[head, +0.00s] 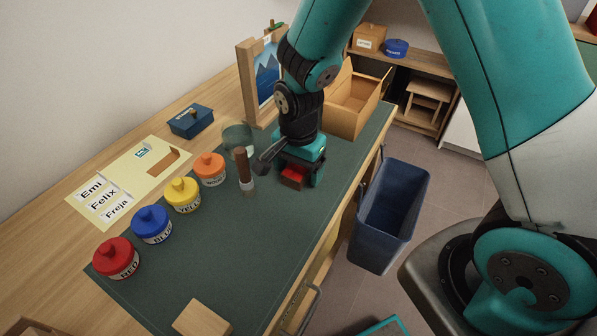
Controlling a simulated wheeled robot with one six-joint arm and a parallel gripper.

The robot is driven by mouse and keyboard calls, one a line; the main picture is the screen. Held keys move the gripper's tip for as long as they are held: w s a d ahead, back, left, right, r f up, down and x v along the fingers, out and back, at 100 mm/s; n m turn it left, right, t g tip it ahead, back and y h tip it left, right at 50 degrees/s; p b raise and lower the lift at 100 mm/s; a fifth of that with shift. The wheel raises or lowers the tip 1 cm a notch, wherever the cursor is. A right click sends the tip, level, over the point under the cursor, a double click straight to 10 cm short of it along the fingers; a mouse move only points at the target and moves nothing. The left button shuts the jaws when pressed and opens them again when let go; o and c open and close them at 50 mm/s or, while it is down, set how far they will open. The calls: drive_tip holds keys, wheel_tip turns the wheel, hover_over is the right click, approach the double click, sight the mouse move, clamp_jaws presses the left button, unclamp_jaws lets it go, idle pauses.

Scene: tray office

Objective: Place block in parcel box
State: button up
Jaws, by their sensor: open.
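A small red block (291,179) is on the dark green desk mat. My gripper (301,174) points down over it, open, with its fingers at the block's sides. The arm hides part of the block, and I cannot tell whether the fingers touch it. The parcel box (347,121) looks like an open, light brown box and stands behind my gripper at the mat's far end. A pale wooden block (203,319) lies at the mat's near edge.
A brush-like tool (243,169) stands close left of my gripper, by a green-grey cup (238,137). Red (116,257), blue (151,224), yellow (182,195) and orange (209,169) jars line the mat's left. A framed picture (267,77) stands behind. A blue bin (392,208) is on the floor.

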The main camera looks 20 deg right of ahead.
drive_tip(key=shift+f, duration=0.1)
drive_tip(key=shift+c, duration=0.5)
drive_tip(key=c, duration=1)
wheel_tip(320, 180, up, 20)
drive_tip(key=p, duration=0.3)
drive_tip(key=w+d+f+n+p, duration=0.4)
drive_tip(key=d+f+n+p, duration=0.3)
drive_tip(key=d+f+n, duration=0.3)
drive_tip(key=shift+n, duration=0.4)
drive_tip(key=s+f, duration=0.1)
drive_tip(key=f, duration=0.1)
drive_tip(key=s+f, duration=0.2)
drive_tip(key=f, duration=0.1)
drive_tip(key=s+f, duration=0.1)
drive_tip(key=f, duration=0.1)
drive_tip(key=shift+s+f, duration=0.25)
drive_tip(key=shift+s, duration=0.1)
